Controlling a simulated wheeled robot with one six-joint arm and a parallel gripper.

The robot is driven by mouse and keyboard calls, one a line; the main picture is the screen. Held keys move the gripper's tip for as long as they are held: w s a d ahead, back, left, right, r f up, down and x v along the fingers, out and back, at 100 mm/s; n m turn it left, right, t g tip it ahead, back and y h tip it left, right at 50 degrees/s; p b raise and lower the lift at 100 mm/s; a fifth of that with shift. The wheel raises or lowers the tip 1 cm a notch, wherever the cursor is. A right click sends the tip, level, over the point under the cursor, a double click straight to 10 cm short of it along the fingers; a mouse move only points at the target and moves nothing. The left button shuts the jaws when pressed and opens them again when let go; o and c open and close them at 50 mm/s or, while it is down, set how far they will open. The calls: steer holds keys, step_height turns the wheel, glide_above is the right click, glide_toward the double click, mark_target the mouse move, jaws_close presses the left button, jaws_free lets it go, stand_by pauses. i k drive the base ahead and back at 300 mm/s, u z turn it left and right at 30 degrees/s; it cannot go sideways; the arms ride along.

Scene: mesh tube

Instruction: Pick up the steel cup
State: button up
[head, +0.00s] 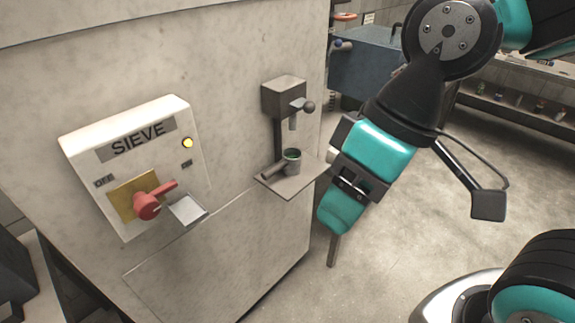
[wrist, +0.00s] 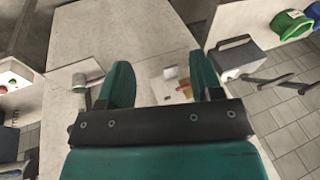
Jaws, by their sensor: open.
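The steel cup (head: 292,161) is a small grey cup with a dark greenish inside. It stands upright on a small square shelf (head: 292,186) under a dispenser with a lever, on the side of a large pale machine. My gripper (head: 335,240) points downward to the right of the shelf and in front of it, apart from the cup. In the wrist view my gripper (wrist: 162,78) has its two teal fingers spread with nothing between them. A small grey cylindrical shape at the left of that view may be the cup, but I cannot tell for sure.
The dispenser (head: 284,98) with its ball-ended lever stands directly above the cup. A white SIEVE panel (head: 133,165) with a red handle and a lit yellow lamp is left of the shelf. A blue machine (head: 368,75) stands behind. Open floor lies to the right.

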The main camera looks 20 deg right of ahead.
mark_target(291, 162)
steer(key=k, duration=1.25)
steer(key=z, duration=0.85)
steer(key=i, duration=1.2)
steer(key=u, duration=1.05)
steer(key=i, duration=0.9)
steer(key=u, duration=0.2)
